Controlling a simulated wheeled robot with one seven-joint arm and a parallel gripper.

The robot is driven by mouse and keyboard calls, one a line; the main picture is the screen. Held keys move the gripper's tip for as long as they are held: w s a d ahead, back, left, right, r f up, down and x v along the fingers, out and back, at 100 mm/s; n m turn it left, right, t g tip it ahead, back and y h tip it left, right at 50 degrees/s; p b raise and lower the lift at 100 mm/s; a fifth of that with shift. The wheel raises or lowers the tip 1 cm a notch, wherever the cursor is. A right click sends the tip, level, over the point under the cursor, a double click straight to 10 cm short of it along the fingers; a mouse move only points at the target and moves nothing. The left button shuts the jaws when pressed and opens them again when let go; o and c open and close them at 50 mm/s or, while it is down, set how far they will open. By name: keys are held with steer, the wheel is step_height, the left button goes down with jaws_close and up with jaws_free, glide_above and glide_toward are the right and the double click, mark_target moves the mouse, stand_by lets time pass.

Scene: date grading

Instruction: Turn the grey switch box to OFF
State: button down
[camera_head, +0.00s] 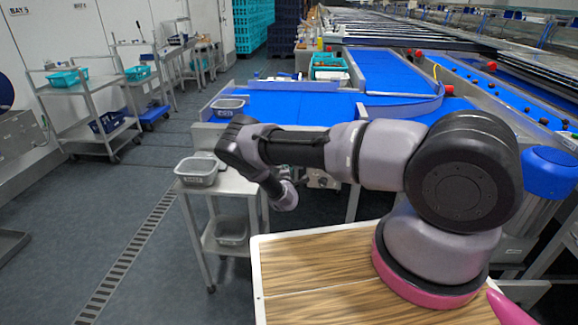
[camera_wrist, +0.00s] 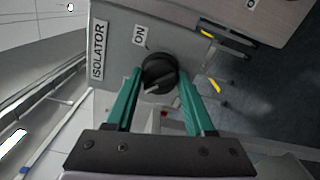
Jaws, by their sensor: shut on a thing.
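The grey switch box (camera_wrist: 188,22) fills the upper part of the wrist view and carries an ISOLATOR label (camera_wrist: 98,50) and an ON label (camera_wrist: 139,35). Its round black knob (camera_wrist: 160,70) has a pale raised grip bar pointing toward the lower left of the picture. My gripper (camera_wrist: 160,82) has its two green fingers on either side of the knob and is shut on it. The fingertips are partly hidden against the knob. In the head view my arm reaches left over the cart, and I cannot make out the fingers or the box there.
A steel cart (camera_head: 226,186) with a grey tub (camera_head: 197,171) stands beside my arm. Blue conveyor belts (camera_head: 300,105) lie behind it. A wood-patterned top (camera_head: 320,285) is in front. The floor at left is open, with a drain grate (camera_head: 125,255).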

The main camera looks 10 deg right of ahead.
steer(key=shift+c, duration=1.3)
jaws_free()
steer(key=v, duration=1.1)
